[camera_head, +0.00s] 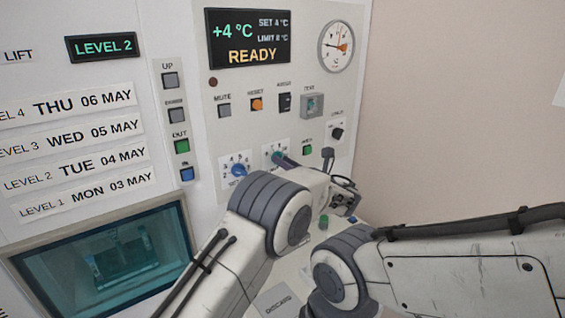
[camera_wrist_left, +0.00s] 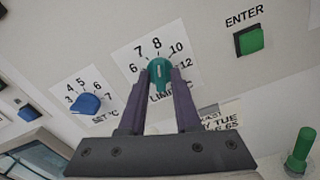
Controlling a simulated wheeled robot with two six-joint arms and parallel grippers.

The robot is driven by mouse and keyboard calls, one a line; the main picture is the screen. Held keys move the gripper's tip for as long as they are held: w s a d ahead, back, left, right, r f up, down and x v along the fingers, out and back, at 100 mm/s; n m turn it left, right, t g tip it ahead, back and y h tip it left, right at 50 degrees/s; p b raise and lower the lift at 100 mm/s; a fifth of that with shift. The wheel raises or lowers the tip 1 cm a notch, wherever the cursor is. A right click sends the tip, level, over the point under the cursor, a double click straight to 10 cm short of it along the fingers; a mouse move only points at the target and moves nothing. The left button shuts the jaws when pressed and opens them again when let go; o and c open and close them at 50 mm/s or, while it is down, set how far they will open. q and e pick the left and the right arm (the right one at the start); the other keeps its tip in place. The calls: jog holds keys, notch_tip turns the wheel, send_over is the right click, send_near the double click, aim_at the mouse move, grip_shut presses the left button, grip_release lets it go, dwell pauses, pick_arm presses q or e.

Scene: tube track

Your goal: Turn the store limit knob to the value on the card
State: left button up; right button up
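The teal store limit knob (camera_wrist_left: 159,72) sits on a white dial plate marked 6, 7, 8, 10, 12 and LIMIT °C. Its pointer faces up, near the 8. My left gripper (camera_wrist_left: 160,84) has one dark finger on each side of the knob, and the tips look closed against it. In the head view, my left gripper (camera_head: 284,160) reaches the knob (camera_head: 276,156) from the lower right. The display (camera_head: 248,39) reads SET 4 °C, LIMIT 8 °C, READY. A card (camera_wrist_left: 218,118) with partly hidden text shows behind the right finger.
The blue set knob (camera_wrist_left: 88,103) is just left of the limit knob. The green ENTER button (camera_wrist_left: 248,40) is to the right. A green peg (camera_wrist_left: 300,148) stands at lower right. Date strips (camera_head: 85,130) and a window (camera_head: 110,262) are at left.

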pick_arm(q)
grip_shut()
jog(key=shift+f+n+b, duration=0.1)
jog(key=shift+n+b, duration=3.9)
jog(key=shift+b, duration=2)
jog(key=shift+o, duration=2.2)
grip_release()
